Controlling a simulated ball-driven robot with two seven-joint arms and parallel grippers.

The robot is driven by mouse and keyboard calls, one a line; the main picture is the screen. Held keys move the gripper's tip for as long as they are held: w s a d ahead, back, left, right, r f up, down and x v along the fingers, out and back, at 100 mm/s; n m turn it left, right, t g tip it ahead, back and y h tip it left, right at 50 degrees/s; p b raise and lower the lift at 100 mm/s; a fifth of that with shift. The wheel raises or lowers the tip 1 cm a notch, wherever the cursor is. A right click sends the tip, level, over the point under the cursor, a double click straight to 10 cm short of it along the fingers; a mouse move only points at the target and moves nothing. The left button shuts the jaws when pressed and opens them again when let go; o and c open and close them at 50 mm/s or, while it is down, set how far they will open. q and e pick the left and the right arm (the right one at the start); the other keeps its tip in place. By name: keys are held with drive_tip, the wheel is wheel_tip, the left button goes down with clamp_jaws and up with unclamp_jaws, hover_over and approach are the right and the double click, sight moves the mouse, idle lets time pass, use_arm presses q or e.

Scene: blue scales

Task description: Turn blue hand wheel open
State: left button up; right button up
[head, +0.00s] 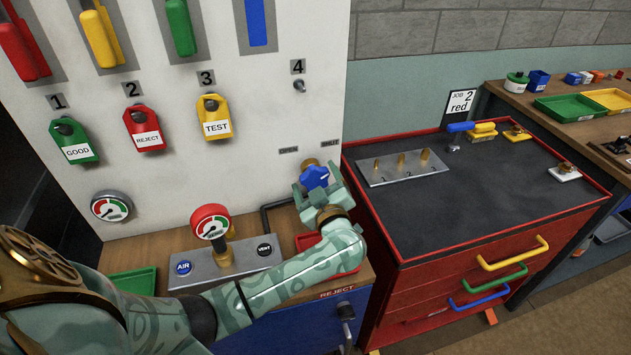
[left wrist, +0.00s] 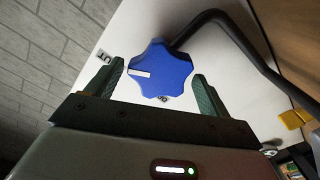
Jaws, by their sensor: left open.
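The blue hand wheel (head: 314,177) is mounted low on the right side of the white panel, below the small OPEN and SHUT labels. It has a lobed rim with a white mark, seen face-on in the left wrist view (left wrist: 162,72). My left gripper (head: 316,190) is at the wheel, with its arm reaching in from the left. In the left wrist view its two dark green fingers (left wrist: 155,90) are open, one on each side of the wheel. Gaps show between the fingers and the rim. My right gripper is not in view.
A gauge with a red rim (head: 210,222) stands on a grey plate with AIR and VENT buttons, left of the wheel. A dark pipe (left wrist: 240,45) bends beside the wheel. A red tool cabinet (head: 470,215) stands close on the right. Lockout tags hang higher on the panel (head: 270,115).

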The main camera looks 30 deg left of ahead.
use_arm(q)
drive_tip(key=shift+w+a, duration=0.3)
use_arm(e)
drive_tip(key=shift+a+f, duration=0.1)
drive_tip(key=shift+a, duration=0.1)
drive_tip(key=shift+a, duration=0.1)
use_arm(q)
drive_tip(key=c, duration=1)
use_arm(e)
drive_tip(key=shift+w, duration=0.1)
